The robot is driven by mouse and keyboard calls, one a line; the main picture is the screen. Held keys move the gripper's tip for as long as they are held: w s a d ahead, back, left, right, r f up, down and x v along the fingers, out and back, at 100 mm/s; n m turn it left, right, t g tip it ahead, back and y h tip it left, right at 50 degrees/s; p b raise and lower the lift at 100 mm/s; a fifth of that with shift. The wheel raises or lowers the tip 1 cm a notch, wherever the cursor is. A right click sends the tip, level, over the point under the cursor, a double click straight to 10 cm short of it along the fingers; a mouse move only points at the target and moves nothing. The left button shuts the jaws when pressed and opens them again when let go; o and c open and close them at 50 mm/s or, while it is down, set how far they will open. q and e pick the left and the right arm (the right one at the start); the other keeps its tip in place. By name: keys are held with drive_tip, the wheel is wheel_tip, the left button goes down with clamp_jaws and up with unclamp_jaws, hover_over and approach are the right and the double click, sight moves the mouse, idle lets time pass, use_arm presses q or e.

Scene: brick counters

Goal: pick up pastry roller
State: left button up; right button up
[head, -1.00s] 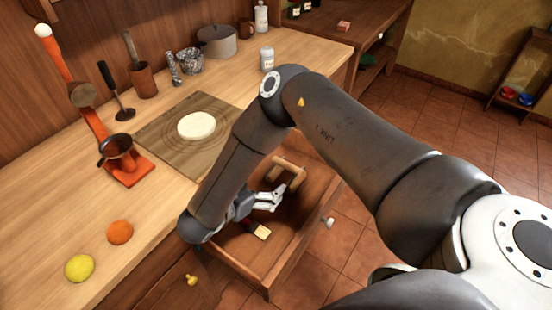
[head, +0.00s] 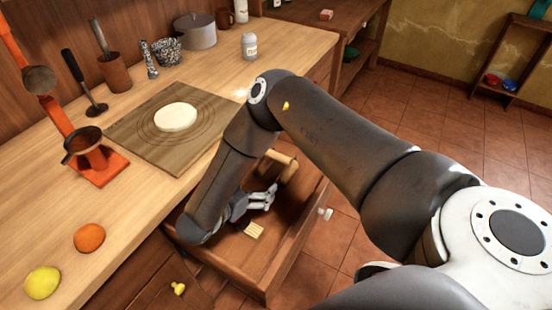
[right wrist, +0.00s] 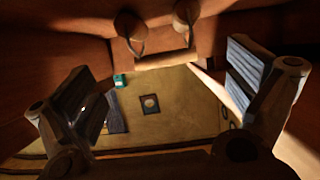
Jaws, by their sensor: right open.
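The pastry roller (head: 286,166), a light wooden piece with a handle, lies in the open drawer (head: 270,282), partly hidden behind my right arm. My right gripper (head: 268,197) is down inside the drawer, open and empty, just on the near side of the roller. In the right wrist view the two fingers (right wrist: 165,92) stand wide apart with nothing between them. Two rounded wooden shapes at the top of that view look like the roller's ends (right wrist: 187,14), beyond the fingertips; this view is dark. My left gripper is not in view.
A brush with pale bristles (head: 254,231) lies in the drawer near the gripper. The drawer walls stand close around the hand. On the counter are a board (head: 135,130) with dough (head: 176,117), an orange (head: 89,238) and a lemon (head: 42,282).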

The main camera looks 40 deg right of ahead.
sight(271, 167)
drive_tip(key=shift+x, duration=1.15)
drive_tip(key=shift+w+d, duration=0.25)
drive_tip(key=shift+d, duration=0.35)
drive_tip(key=p+x, duration=0.1)
drive_tip(key=x, duration=0.3)
drive_tip(key=shift+w+d, duration=0.15)
drive_tip(key=c, duration=1)
drive_tip(key=shift+c, duration=0.7)
drive_tip(key=shift+r, duration=0.1)
